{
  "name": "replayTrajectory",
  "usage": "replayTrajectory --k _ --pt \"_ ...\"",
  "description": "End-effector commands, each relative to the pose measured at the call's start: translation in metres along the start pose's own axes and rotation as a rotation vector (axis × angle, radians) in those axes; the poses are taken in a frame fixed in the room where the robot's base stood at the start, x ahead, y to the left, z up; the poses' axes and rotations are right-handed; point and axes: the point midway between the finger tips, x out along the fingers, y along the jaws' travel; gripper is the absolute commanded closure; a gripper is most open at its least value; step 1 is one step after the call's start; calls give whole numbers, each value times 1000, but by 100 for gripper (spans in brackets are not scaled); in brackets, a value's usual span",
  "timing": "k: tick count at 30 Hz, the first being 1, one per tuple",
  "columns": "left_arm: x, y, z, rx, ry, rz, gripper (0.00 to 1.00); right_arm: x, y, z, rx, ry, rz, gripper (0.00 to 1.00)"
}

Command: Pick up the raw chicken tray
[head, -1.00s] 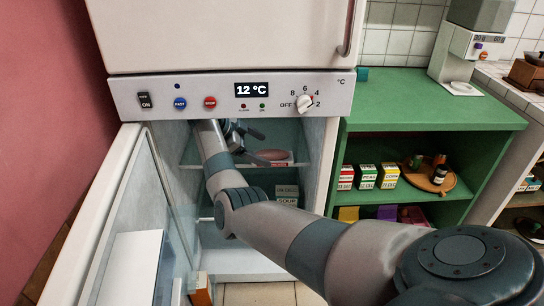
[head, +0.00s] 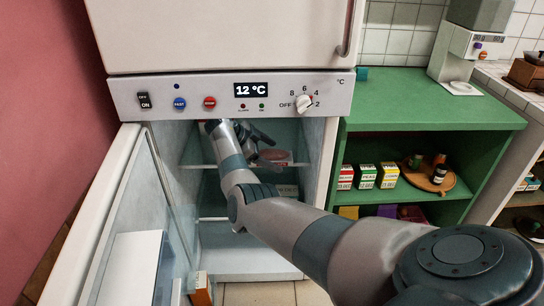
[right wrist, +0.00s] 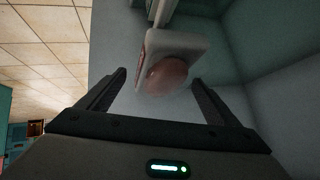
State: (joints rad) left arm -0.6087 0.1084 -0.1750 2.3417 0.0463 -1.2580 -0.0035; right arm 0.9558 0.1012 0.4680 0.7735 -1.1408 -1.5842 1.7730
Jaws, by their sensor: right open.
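The raw chicken tray (head: 282,156) sits on the upper shelf inside the open fridge, partly hidden by my arm and gripper in the head view. In the right wrist view it is a white tray with a rounded pink piece of chicken (right wrist: 166,75), ahead of and between the fingertips. My right gripper (head: 262,148) is inside the fridge at the tray's left. In the right wrist view my right gripper (right wrist: 160,88) is open, with nothing held, and a gap shows between its fingers and the tray. My left gripper is not in view.
The fridge's top panel (head: 220,96) lies just above my arm. The open fridge door (head: 110,220) stands at the left and the fridge wall (head: 316,165) at the right. A green cabinet (head: 425,90) is to the right.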

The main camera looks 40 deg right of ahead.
Motion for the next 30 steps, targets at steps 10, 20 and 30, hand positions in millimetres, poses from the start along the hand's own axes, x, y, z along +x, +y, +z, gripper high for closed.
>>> replayTrajectory --k 10,20,30 --pt "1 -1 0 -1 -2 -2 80 4 0 0 0 0 0 15" --pt "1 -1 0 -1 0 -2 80 4 0 0 -1 0 0 46" --pt "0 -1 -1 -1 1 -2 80 4 0 0 0 0 -1 80"
